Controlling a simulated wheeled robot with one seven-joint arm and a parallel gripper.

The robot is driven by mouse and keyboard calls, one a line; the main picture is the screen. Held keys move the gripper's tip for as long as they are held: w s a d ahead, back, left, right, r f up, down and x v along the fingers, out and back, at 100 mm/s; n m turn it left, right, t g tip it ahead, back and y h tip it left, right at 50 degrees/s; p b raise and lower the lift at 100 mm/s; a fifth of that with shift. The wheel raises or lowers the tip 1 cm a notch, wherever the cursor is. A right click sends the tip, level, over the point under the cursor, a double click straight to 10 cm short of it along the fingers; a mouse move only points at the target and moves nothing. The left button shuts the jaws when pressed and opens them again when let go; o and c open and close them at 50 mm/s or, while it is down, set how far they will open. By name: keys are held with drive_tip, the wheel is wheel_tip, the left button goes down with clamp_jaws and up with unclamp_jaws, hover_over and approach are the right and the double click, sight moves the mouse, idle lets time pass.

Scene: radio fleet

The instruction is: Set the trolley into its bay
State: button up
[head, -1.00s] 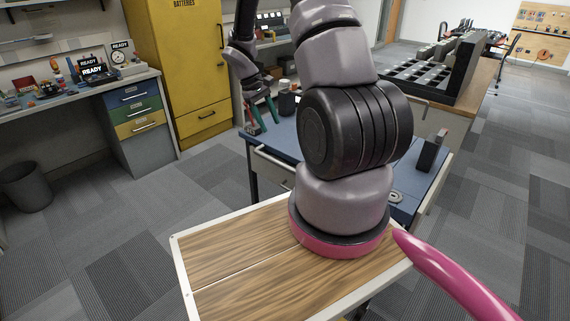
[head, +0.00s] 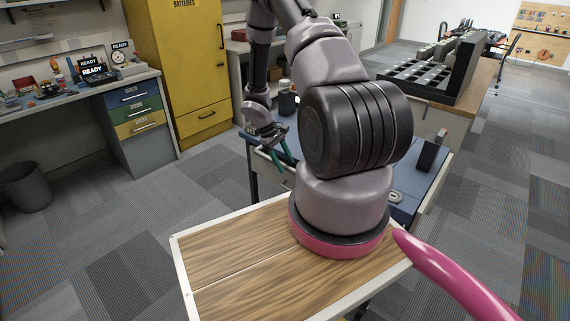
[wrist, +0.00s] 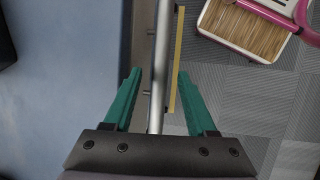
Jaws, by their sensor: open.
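The blue-topped unit (head: 400,180), which I take to be the trolley, stands behind my arm in the head view; my arm hides much of it. Its blue top (wrist: 60,90) fills the left of the wrist view. A metal bar (wrist: 161,60) runs along its edge on short posts. My gripper (head: 284,158) is low at the unit's near left edge. In the wrist view, its green fingers (wrist: 160,75) are open, one on each side of the bar. I cannot tell whether either finger touches it. No marked bay is clearly visible.
A yellow cabinet (head: 185,75) and a drawer bench (head: 140,115) are at left. A wooden bench with a black tray (head: 425,85) is behind. Carpet at right (head: 500,190) is clear.

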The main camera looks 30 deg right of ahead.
drive_tip(key=shift+d+f, duration=0.15)
drive_tip(key=shift+f, duration=0.15)
clamp_jaws()
idle(1.3)
